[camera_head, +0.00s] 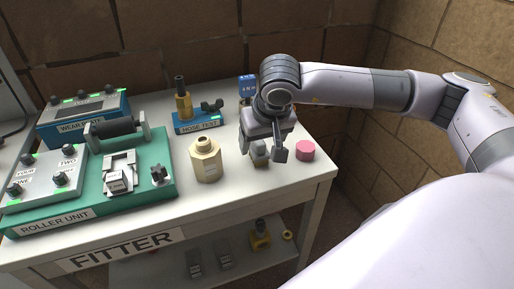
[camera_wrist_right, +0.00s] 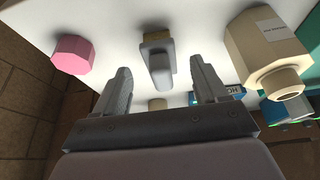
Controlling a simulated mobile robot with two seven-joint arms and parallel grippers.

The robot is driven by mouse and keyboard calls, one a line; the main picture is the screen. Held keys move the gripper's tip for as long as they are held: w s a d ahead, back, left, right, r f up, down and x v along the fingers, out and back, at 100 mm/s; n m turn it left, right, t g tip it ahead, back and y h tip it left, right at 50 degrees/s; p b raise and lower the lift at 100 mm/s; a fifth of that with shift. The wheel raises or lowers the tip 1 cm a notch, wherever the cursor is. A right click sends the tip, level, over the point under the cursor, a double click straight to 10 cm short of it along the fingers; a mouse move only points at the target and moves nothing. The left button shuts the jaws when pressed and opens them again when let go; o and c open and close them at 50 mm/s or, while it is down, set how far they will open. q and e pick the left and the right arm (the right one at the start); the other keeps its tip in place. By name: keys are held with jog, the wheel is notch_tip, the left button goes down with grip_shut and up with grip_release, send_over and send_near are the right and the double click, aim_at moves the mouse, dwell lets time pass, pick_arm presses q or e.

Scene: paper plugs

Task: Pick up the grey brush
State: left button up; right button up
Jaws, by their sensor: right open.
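The grey brush (camera_wrist_right: 161,66), a small grey block with a tan part, stands on the white table top. In the head view the brush (camera_head: 260,158) is partly hidden by my right gripper (camera_head: 264,151), which is over it and points down. In the right wrist view the open fingers of the right gripper (camera_wrist_right: 161,80) lie to either side of the brush, with gaps on both sides. Whether the fingertips reach down to its height I cannot tell. My left gripper is not in view.
A pink block (camera_head: 305,150) stands right of the brush, near the table's right edge. A cream bottle (camera_head: 206,160) stands to its left. Behind are the blue hose test stand (camera_head: 198,123) and a blue labelled box (camera_head: 247,87). The green roller unit (camera_head: 150,190) fills the left.

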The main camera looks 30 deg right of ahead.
aim_at(260, 142)
jog(key=x, duration=0.4)
jog(key=shift+w+r, duration=0.1)
jog(key=shift+w, duration=0.1)
jog(key=c, duration=1.1)
notch_tip(260, 142, up, 20)
jog(key=shift+r, duration=0.1)
jog(key=shift+o, duration=0.8)
